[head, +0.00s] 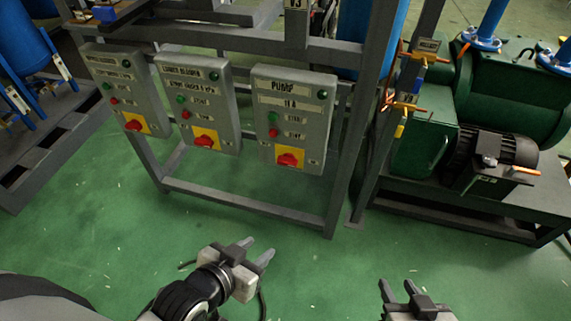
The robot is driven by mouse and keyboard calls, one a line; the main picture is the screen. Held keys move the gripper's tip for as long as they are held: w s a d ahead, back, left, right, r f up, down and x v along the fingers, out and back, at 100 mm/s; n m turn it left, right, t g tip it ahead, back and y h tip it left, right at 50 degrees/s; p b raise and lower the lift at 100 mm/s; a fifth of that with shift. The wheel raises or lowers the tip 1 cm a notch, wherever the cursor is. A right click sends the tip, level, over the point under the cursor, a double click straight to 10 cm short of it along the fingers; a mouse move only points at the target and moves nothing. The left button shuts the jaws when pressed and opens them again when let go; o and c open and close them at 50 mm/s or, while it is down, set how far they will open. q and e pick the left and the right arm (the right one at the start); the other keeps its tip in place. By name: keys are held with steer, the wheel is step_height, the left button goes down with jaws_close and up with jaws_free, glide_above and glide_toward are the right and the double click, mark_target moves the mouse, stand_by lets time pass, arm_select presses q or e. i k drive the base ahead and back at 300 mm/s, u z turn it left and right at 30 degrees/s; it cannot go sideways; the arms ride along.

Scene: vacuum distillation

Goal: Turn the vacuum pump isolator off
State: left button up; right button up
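The pump control box (294,120) is a grey panel labelled PUMP, the rightmost of three on the grey frame. Its isolator is a red rotary knob (289,160) on a yellow plate at the bottom of the box. Green and red buttons sit above it. My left gripper (258,251) is open and empty, over the floor below the boxes and apart from the knob. My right gripper (401,288) is open and empty at the bottom, right of the left one. Nothing hides the knob.
Two similar boxes with red knobs, the middle one (199,103) and the left one (116,90), hang beside it. A grey frame (245,203) has a low bar under the boxes. Green pump machinery (427,137) stands right. The green floor in front is clear.

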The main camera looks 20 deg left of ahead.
mark_target(288, 159)
steer(key=z, duration=2.8)
steer(key=k, duration=1.9)
steer(key=u, duration=2.7)
steer(key=i, duration=0.5)
steer(key=z, duration=0.05)
